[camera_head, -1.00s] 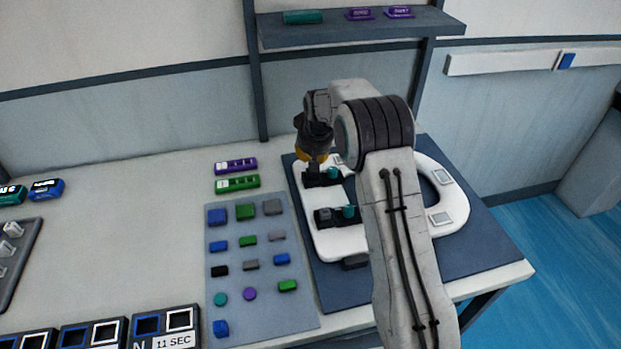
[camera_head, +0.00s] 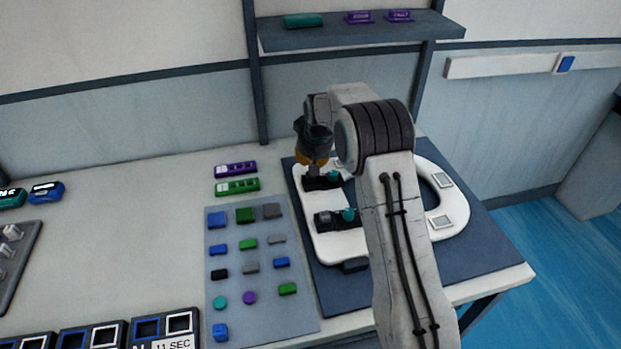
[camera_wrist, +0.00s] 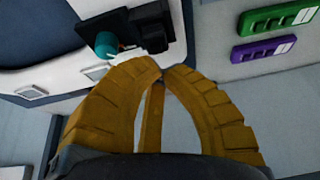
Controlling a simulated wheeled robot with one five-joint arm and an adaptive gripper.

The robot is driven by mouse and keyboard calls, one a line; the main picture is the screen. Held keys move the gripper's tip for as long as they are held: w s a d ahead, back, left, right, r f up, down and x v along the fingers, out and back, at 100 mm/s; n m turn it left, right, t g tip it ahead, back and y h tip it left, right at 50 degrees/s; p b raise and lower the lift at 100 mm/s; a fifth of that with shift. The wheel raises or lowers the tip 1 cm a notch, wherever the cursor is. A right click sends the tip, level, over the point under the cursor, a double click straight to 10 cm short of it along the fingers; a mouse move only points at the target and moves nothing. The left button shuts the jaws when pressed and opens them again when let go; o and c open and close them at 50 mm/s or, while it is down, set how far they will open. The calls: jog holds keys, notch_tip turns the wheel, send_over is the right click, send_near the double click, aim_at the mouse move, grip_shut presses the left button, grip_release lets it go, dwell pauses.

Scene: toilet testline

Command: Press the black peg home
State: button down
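My gripper (camera_wrist: 161,72) has its yellow fingers drawn together at the tips, with nothing visible between them. In the head view my gripper (camera_head: 314,168) points down over the upper black fixture (camera_head: 322,181) on the white toilet seat (camera_head: 330,245). In the wrist view a black peg-like block (camera_wrist: 152,30) lies just beyond the fingertips, on the fixture beside a teal knob (camera_wrist: 106,44). I cannot tell whether the tips touch it or how deep it sits. A second black fixture (camera_head: 328,222) with a teal knob (camera_head: 348,214) is nearer the front of the seat.
The seat lies on a dark blue mat (camera_head: 345,290). A grey-blue parts mat (camera_head: 265,318) with several coloured pieces is to its left. Purple (camera_head: 235,168) and green (camera_head: 237,186) labelled blocks lie behind that. A shelf (camera_head: 360,36) hangs above. The table's left middle is clear.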

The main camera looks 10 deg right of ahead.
jog(key=shift+f+b, duration=1.7)
jog(key=shift+f, duration=0.5)
dwell(1.6)
jog(key=shift+r, duration=0.15)
dwell(0.4)
jog(key=shift+r+p, duration=2.85)
jog(key=shift+r, duration=1.15)
